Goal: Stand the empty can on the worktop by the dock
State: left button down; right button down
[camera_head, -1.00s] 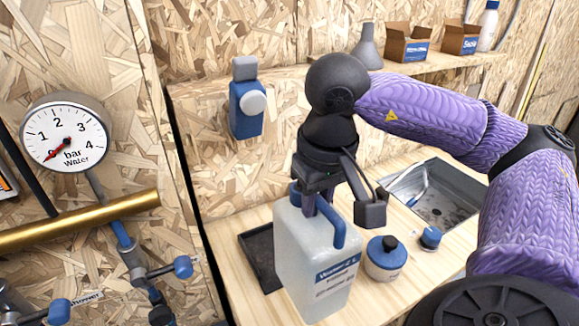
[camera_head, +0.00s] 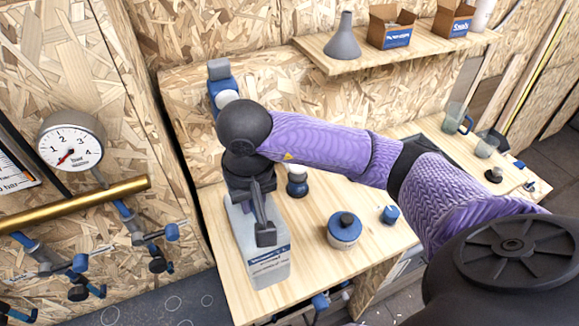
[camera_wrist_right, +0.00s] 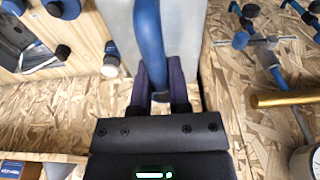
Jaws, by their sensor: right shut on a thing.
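The can is a translucent white jerrycan (camera_head: 262,258) with a blue handle and a blue-and-white label, upright at the left part of the worktop (camera_head: 300,262). My right gripper (camera_head: 256,205) is above it, shut on its handle. In the right wrist view the blue handle (camera_wrist_right: 150,45) runs down between the dark fingers (camera_wrist_right: 158,88), with the pale can body behind. I cannot tell whether the can's base touches the worktop. No dock can be made out for certain now; my arm and the can hide part of the worktop. My left gripper is out of view.
A blue-lidded jar (camera_head: 344,232), a small blue cap (camera_head: 390,214) and a dark-topped small bottle (camera_head: 297,182) stand right of the can. A gauge (camera_head: 72,148) and brass pipe (camera_head: 75,213) are left. A shelf (camera_head: 345,60) holds a funnel and boxes. Worktop before the jar is clear.

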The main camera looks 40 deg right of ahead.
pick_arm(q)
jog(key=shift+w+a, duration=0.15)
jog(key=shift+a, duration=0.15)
pick_arm(e)
notch_tip(320, 180, down, 9)
jog(key=shift+w+a, duration=0.1)
jog(key=shift+f, duration=0.15)
jog(key=c, duration=0.6)
grip_release()
jog(key=r, duration=0.4)
jog(key=s+r, duration=0.1)
jog(key=r, duration=0.7)
jog(key=shift+s+a+r, duration=0.15)
jog(key=shift+s+r, duration=0.05)
jog(key=shift+s, duration=0.05)
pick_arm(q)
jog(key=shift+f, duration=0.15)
